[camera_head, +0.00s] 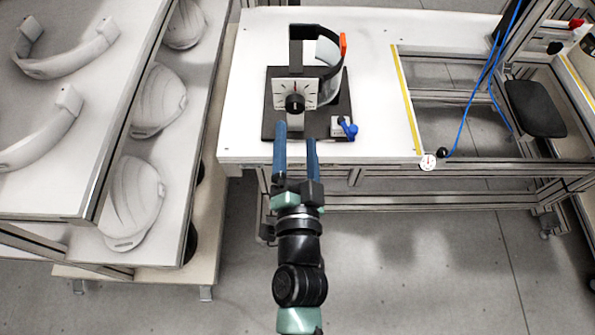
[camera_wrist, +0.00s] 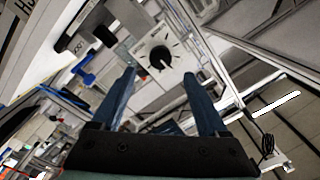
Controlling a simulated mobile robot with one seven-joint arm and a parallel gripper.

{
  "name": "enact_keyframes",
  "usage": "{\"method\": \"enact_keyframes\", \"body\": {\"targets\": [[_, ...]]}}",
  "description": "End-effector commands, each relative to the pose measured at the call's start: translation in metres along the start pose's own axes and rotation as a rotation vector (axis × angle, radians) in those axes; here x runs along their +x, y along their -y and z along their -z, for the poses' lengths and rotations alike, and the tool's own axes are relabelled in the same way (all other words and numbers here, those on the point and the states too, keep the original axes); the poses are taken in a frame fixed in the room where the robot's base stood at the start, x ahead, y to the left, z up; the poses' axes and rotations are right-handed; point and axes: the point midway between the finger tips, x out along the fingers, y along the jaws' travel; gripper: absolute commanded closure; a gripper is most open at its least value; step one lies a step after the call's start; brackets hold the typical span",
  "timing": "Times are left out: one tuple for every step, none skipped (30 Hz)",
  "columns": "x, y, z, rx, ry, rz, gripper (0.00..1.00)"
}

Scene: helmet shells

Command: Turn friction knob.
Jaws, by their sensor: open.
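The friction knob (camera_head: 295,103) is a black round knob on a white square dial plate (camera_head: 312,88) with tick marks and a red mark. The plate is on a fixture on a dark base (camera_head: 271,122) on the white table. In the wrist view the knob (camera_wrist: 161,54) and dial plate (camera_wrist: 152,44) show beyond the fingertips, roughly between them. My gripper (camera_head: 296,131) has two blue fingers, spread apart, with nothing between them. The gripper also shows in the wrist view (camera_wrist: 163,75). The fingers point toward the knob and appear short of it.
A small blue-handled clamp (camera_head: 348,128) sits on the base's right front. An orange piece (camera_head: 343,45) is on the fixture's curved band. White helmet shells (camera_head: 135,197) lie on shelves at left. A blue cable (camera_head: 487,75) hangs at right.

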Motion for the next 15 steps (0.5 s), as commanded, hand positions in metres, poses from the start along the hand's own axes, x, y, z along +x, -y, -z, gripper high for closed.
{"method": "enact_keyframes", "body": {"targets": [[-0.011, -0.002, -0.003, 0.000, 0.003, -0.001, 0.23], [-0.016, -0.002, -0.002, 0.000, 0.002, -0.001, 0.23], [-0.023, -0.002, -0.003, 0.000, 0.002, 0.000, 0.23], [-0.028, -0.002, -0.003, 0.001, 0.003, -0.001, 0.23], [-0.032, -0.001, -0.002, 0.000, 0.002, 0.000, 0.23], [-0.038, -0.001, -0.002, 0.000, 0.003, 0.000, 0.23], [-0.042, -0.001, -0.002, 0.000, 0.002, 0.000, 0.23], [-0.045, -0.002, -0.002, 0.000, 0.003, -0.001, 0.23], [-0.049, -0.001, -0.002, 0.000, 0.002, 0.000, 0.23], [-0.052, -0.001, -0.001, 0.000, 0.001, 0.000, 0.23], [-0.054, -0.001, -0.001, 0.000, 0.001, 0.000, 0.23], [-0.057, -0.001, -0.001, 0.000, 0.000, 0.000, 0.23], [-0.058, 0.000, -0.001, 0.000, 0.000, 0.000, 0.23], [-0.060, 0.000, -0.001, 0.000, 0.000, 0.001, 0.23], [-0.061, 0.000, 0.000, 0.000, 0.000, 0.001, 0.23]]}}
